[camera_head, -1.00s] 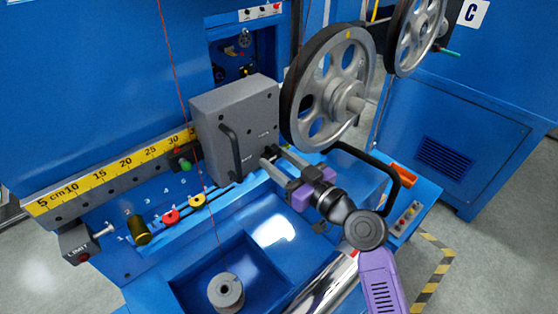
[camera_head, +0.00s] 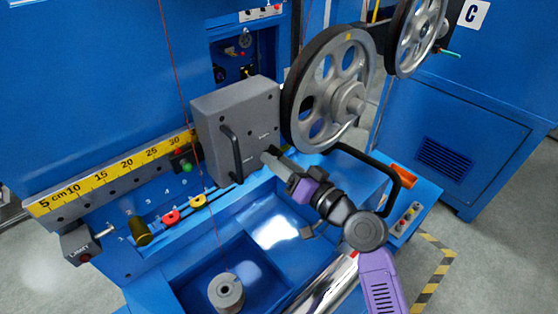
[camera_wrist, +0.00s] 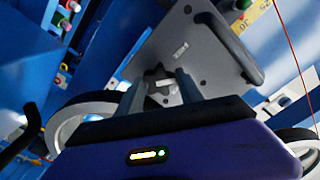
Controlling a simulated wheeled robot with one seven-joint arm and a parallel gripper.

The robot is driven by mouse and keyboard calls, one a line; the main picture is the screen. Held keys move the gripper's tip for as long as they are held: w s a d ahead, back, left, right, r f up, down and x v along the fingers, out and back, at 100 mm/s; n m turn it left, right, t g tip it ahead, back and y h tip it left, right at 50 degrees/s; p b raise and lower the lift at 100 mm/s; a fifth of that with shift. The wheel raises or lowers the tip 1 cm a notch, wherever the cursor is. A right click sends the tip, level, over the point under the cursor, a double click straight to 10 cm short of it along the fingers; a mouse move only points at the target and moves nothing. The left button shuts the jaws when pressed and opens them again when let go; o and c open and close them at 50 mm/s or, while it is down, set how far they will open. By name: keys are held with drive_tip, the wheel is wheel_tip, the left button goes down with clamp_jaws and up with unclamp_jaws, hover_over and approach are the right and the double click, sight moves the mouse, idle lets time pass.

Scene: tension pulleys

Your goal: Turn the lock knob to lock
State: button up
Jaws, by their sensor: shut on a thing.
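The grey carriage box (camera_head: 238,115) stands on the blue machine beside the yellow scale, with a black handle (camera_head: 232,155) on its front. The lock knob (camera_wrist: 160,83) shows in the wrist view as a small dark knob with a pale bar, on the grey plate of the box. My gripper (camera_head: 270,160) reaches the lower right of the box, and its fingers (camera_wrist: 160,90) stand on both sides of the knob, shut on it. In the head view the knob is mostly hidden by the fingers.
A large spoked pulley wheel (camera_head: 328,88) stands close right of the box, above my wrist. A black loop handle (camera_head: 388,165) is right of my arm. A grey weight (camera_head: 226,292) hangs by a red wire in the blue recess. Yellow and red stops (camera_head: 170,217) sit at the left.

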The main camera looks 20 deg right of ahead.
drive_tip(key=m+p, duration=0.4)
drive_tip(key=m, duration=0.6)
drive_tip(key=shift+d+m, duration=0.15)
drive_tip(key=shift+m, duration=0.15)
idle(0.5)
drive_tip(key=o, duration=1.3)
drive_tip(key=shift+o, duration=0.2)
drive_tip(key=shift+r, duration=0.1)
drive_tip(key=shift+s, duration=0.1)
